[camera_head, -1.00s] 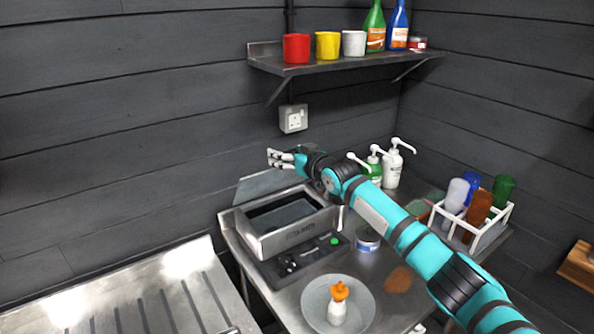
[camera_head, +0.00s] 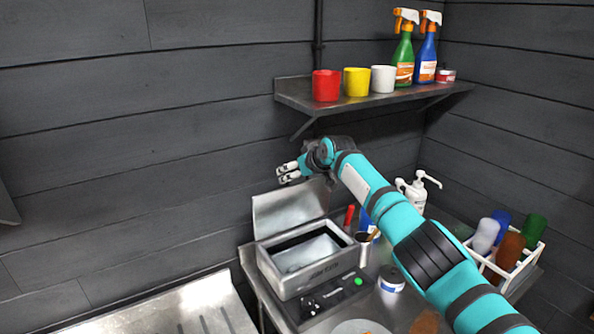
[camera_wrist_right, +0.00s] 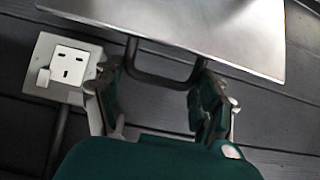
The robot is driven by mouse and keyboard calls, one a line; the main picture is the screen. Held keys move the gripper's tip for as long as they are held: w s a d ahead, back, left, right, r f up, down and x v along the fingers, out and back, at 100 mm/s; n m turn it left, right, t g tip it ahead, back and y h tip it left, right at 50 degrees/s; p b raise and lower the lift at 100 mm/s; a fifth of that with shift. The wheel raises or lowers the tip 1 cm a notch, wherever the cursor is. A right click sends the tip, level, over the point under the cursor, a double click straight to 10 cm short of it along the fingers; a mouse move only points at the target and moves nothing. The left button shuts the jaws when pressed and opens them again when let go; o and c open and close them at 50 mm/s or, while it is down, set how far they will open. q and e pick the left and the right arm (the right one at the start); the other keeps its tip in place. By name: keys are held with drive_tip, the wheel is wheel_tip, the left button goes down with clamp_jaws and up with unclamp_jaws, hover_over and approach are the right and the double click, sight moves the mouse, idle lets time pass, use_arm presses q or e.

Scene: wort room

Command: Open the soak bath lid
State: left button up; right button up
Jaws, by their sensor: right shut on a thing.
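The soak bath (camera_head: 322,277) is a steel box on the counter, with its open basin showing. Its lid (camera_head: 285,212) stands raised, roughly upright along the back edge. In the right wrist view the lid (camera_wrist_right: 205,30) is a bright steel plate across the top, with a dark bar handle (camera_wrist_right: 160,76) at its edge. My left gripper is out of view.
A shelf (camera_head: 300,98) with cups and spray bottles hangs above my right arm. A wall socket (camera_wrist_right: 70,65) is beside the gripper. A tin (camera_head: 391,280), pump bottles and a white rack (camera_head: 510,275) of bottles stand right of the bath. A drainboard (camera_head: 190,310) is front left.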

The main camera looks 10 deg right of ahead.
drive_tip(key=shift+s+d+f, duration=0.1)
drive_tip(key=shift+f, duration=0.5)
drive_tip(key=o, duration=1.3)
drive_tip(key=shift+o, duration=0.8)
drive_tip(key=shift+w+r, duration=0.1)
drive_tip(key=shift+w, duration=0.15)
drive_tip(key=shift+r, duration=0.1)
drive_tip(key=shift+s+d+r, duration=0.1)
drive_tip(key=shift+s+r, duration=0.4)
drive_tip(key=shift+s, duration=0.05)
drive_tip(key=v, duration=1)
drive_tip(key=shift+s+d, duration=0.2)
